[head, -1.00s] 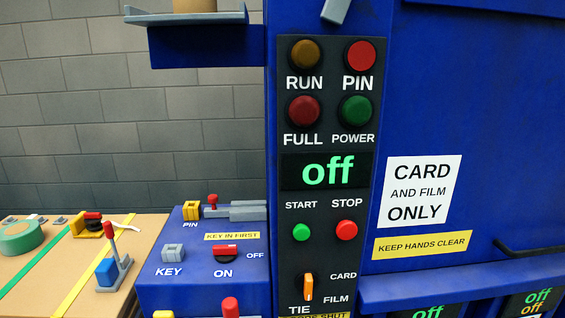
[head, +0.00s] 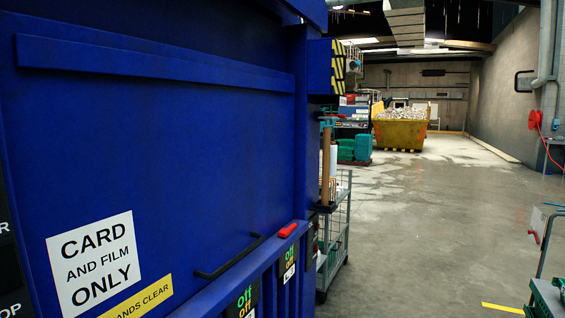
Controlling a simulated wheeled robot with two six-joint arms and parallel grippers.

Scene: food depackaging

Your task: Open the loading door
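The blue loading door (head: 165,150) of the baler fills the left half of the head view and looks shut. It carries a white "CARD AND FILM ONLY" sign (head: 95,262) and a yellow "HANDS CLEAR" label (head: 142,299), partly cut off. A black bar handle (head: 230,258) sits low on the door, near the ledge below it. A red handle-like piece (head: 287,230) lies at the right end of that ledge. Neither of my grippers is in view.
Green "off" displays (head: 245,298) sit below the ledge. A grey wire trolley (head: 336,235) stands just past the machine. A yellow skip (head: 401,132) full of pale material stands far back. Grey floor (head: 430,230) is open; a green-edged cart (head: 545,298) is at lower right.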

